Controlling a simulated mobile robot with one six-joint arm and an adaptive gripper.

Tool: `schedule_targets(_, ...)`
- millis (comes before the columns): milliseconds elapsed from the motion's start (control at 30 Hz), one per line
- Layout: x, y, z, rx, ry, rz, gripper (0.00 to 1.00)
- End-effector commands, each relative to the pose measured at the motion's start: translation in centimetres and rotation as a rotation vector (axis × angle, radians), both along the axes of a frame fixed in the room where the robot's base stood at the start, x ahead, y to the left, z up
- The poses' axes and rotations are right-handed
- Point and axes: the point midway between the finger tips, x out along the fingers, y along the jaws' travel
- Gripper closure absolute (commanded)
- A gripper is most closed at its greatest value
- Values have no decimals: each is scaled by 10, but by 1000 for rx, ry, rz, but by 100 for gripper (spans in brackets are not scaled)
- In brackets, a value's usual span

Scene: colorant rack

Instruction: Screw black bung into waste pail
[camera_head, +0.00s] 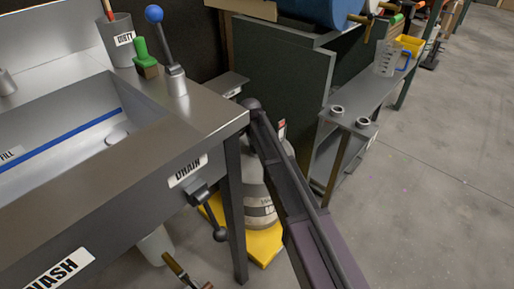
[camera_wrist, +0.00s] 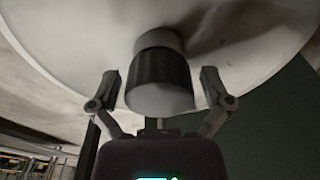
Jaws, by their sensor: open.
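In the wrist view a black ribbed bung (camera_wrist: 158,79) sits against a short grey neck (camera_wrist: 159,40) on a wide pale round surface (camera_wrist: 70,35). The bung's near end face is pale. My gripper (camera_wrist: 160,82) is open, with one finger on each side of the bung and a visible gap on both sides. Whether the bung is seated in the neck cannot be told. In the head view a pale labelled vessel (camera_head: 257,190) stands on a yellow base, largely covered by my arm. My gripper and the bung cannot be made out there.
A steel sink bench (camera_head: 205,110) with a drain lever (camera_head: 207,207) is at left. A white pail (camera_head: 156,246) shows below it. The yellow base (camera_head: 264,243) lies beside a bench leg. A grey shelf unit (camera_head: 345,150) stands right. The floor at far right is clear.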

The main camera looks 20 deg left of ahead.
Motion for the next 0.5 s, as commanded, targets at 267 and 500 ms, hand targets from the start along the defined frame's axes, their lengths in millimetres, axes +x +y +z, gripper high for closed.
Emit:
schedule_targets(267, 0, -1, 0, -1, 1, 8, 0)
schedule_targets(500, -1, -1, 0, -1, 1, 128, 0)
